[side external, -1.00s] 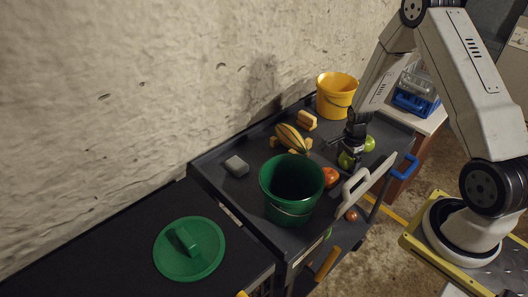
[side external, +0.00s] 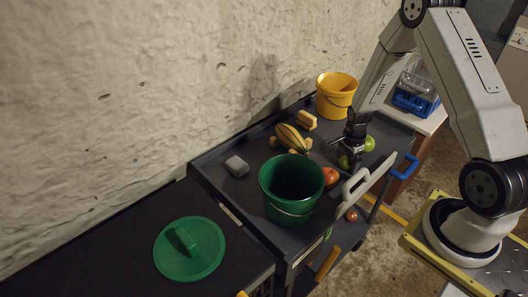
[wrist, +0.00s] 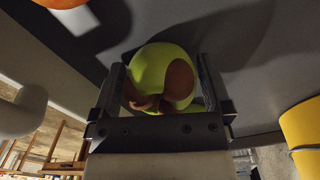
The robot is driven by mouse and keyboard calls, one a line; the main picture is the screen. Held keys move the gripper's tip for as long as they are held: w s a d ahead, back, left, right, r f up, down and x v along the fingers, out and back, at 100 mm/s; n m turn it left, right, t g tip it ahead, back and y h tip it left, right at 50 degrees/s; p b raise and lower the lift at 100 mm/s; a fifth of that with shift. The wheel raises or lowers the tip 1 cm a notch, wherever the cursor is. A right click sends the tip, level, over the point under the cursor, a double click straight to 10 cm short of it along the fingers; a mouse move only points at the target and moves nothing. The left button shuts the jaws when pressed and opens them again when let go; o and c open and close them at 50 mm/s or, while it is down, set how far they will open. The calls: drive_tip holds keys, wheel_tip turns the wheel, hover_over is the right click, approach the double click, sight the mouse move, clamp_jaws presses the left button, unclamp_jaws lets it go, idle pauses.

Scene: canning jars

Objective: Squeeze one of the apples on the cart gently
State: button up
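My gripper (side external: 347,158) points down over the right part of the dark cart top (side external: 215,180). A green apple (side external: 344,162) is at its fingertips, partly hidden by them. In the wrist view this yellow-green apple (wrist: 158,62), with brown patches, sits between my two fingers (wrist: 162,80). Its sides are at or very close to both fingers; whether they press on it is unclear. A second green apple (side external: 369,143) lies just right of the gripper. A red-orange fruit, perhaps a tomato (side external: 330,177), lies in front and shows partly in the wrist view (wrist: 62,3).
A green bucket (side external: 290,205) stands at the cart's front and a yellow bucket (side external: 336,98) at its back. A striped squash (side external: 291,138), yellow blocks (side external: 307,121) and a grey block (side external: 236,166) lie left of my gripper. A pale handle (side external: 352,190) rises at the right edge.

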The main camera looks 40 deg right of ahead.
sight(347, 155)
drive_tip(key=shift+r, duration=0.1)
drive_tip(key=shift+r, duration=3.85)
drive_tip(key=shift+a+r+n, duration=0.3)
drive_tip(key=shift+a+n, duration=0.05)
drive_tip(key=shift+n, duration=0.05)
drive_tip(key=s+a+r+n+t, duration=0.1)
drive_tip(key=s+a+r+n, duration=0.2)
drive_tip(key=a+r+n, duration=0.3)
drive_tip(key=s+a+r+n+t, duration=0.1)
drive_tip(key=s+a+r+n, duration=0.2)
drive_tip(key=a+n, duration=0.9)
wheel_tip(347, 155, up, 3)
drive_tip(key=n, duration=0.2)
drive_tip(key=shift+a+n+t, duration=0.3)
